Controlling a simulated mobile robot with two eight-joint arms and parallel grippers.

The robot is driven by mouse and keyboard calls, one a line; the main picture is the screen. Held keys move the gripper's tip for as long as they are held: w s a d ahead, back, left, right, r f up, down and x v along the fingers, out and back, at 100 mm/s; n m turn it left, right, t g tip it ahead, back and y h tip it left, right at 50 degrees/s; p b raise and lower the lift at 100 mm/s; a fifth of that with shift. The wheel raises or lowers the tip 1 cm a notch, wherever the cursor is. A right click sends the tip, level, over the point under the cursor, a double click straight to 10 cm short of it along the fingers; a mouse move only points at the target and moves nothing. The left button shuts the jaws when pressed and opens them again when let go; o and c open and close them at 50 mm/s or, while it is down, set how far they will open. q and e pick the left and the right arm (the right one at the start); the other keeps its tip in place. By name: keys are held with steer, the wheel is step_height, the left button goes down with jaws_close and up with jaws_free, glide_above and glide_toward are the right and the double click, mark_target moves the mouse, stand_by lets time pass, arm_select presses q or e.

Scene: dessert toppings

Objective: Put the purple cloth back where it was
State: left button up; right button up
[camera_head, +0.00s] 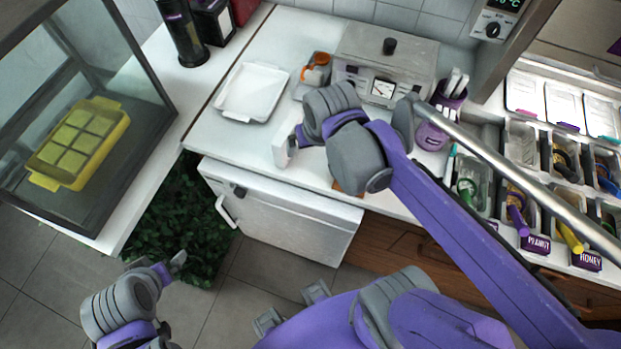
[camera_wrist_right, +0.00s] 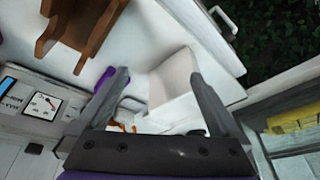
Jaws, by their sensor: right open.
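I cannot make out the purple cloth for certain. In the right wrist view a small purple patch (camera_wrist_right: 104,78) shows on the white counter, partly behind a finger; I cannot tell if it is cloth. My right gripper (camera_wrist_right: 155,88) is open above the counter, with a white box-like holder (camera_wrist_right: 174,82) in view between and beyond its fingers. In the head view my right gripper (camera_head: 296,141) is over the counter beside that holder (camera_head: 281,148), partly hidden by my own arm. My left gripper (camera_head: 177,262) is low over the floor, away from the counter; its jaw opening is unclear.
A white tray (camera_head: 248,118) lies on the counter, left of a grey machine (camera_head: 365,82) with a dial. A purple cup (camera_head: 446,104) holds utensils, and topping bins stand at right. A brown wooden stand (camera_wrist_right: 96,22) is near my right gripper. A glass case (camera_head: 150,62) stands left.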

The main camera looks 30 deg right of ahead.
steer(key=s+a+f+n+t, duration=0.1)
steer(key=s+a+f+n, duration=0.2)
steer(key=s, duration=0.3)
steer(key=shift+a+f+t, duration=0.4)
steer(key=shift+a+f, duration=0.05)
steer(key=shift+f, duration=0.3)
